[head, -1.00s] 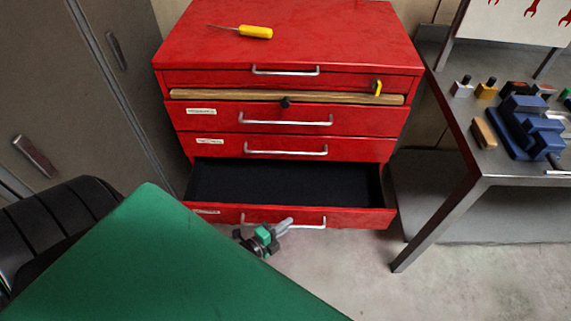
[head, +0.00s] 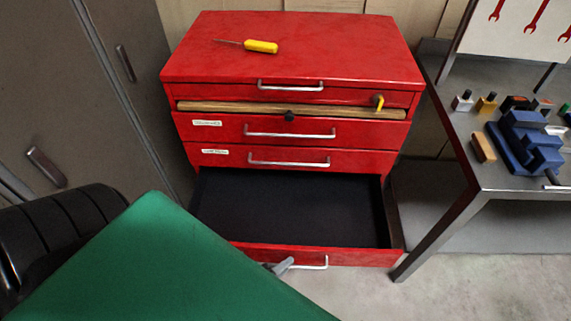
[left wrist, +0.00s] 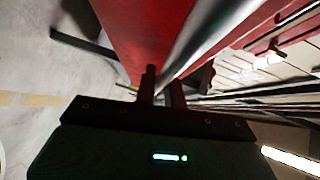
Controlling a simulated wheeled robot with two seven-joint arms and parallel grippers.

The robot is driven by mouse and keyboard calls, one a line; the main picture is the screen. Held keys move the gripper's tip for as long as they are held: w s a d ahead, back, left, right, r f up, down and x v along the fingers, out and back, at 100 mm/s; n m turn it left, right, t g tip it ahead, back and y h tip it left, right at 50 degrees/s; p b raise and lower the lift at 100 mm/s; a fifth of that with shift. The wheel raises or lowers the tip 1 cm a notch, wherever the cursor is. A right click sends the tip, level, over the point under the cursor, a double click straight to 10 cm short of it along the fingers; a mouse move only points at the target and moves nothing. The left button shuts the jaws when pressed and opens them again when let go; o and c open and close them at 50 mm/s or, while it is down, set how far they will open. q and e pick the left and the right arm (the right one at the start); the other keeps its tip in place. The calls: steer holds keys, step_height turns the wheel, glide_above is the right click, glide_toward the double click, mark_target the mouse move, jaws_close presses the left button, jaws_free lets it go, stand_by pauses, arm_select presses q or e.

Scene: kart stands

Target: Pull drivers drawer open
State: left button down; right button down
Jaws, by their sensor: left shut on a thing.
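The red tool chest (head: 290,65) has its bottom drawer (head: 350,257) pulled far out, showing an empty black floor. That drawer's label is out of sight; the labels above are too small to read. My left gripper (head: 278,266) is at the left part of the drawer's silver handle (head: 318,264), shut on it. A green surface in the lower left hides most of the gripper. In the left wrist view, the fingers (left wrist: 163,88) close around the blurred bar. My right gripper is not in view.
A yellow screwdriver (head: 261,47) lies on top of the chest. A wooden strip with a yellow-handled key shows under the top drawer. A metal bench (head: 500,178) with a blue vise (head: 525,140) stands right. Grey cabinets and a black tire (head: 70,235) are left.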

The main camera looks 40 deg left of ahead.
arm_select(q)
steer(key=c, duration=1.5)
jaws_free()
